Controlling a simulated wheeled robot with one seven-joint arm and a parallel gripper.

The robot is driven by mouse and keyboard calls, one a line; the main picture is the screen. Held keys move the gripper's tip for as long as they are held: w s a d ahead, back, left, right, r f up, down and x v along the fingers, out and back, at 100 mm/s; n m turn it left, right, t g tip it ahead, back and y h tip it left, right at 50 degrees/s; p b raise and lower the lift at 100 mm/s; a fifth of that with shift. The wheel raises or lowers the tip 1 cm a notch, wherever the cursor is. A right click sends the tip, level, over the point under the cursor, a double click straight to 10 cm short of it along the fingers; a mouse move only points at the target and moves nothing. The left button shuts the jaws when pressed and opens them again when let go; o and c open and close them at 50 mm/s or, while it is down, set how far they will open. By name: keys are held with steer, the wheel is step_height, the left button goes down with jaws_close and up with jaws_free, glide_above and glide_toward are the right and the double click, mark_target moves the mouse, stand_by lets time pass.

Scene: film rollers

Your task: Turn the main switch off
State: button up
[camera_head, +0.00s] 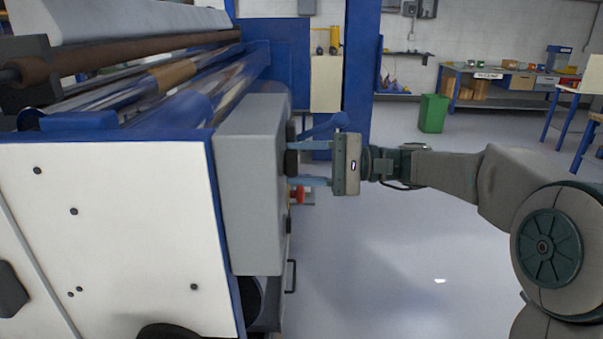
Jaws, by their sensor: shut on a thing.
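A grey control box (250,190) is mounted on the end of the film roller machine, and its front faces right, seen almost edge-on. A black switch knob (291,163) sticks out of that front; I take it to be the main switch. My gripper (294,158) reaches in from the right, level with the knob. Its two bluish fingers lie above and below the knob and are shut on it. The switch's markings and its turned position cannot be read from this side.
A white side panel (110,230) and rollers (150,50) of the machine fill the left. A blue post (358,70) stands behind my gripper. A green bin (433,113) and workbenches (500,85) stand farther back. The grey floor (390,260) below my arm is clear.

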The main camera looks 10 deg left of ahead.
stand_by(0.4)
steer(key=o, duration=1)
steer(key=v, duration=1.4)
steer(key=shift+b, duration=0.3)
steer(key=shift+a, duration=0.1)
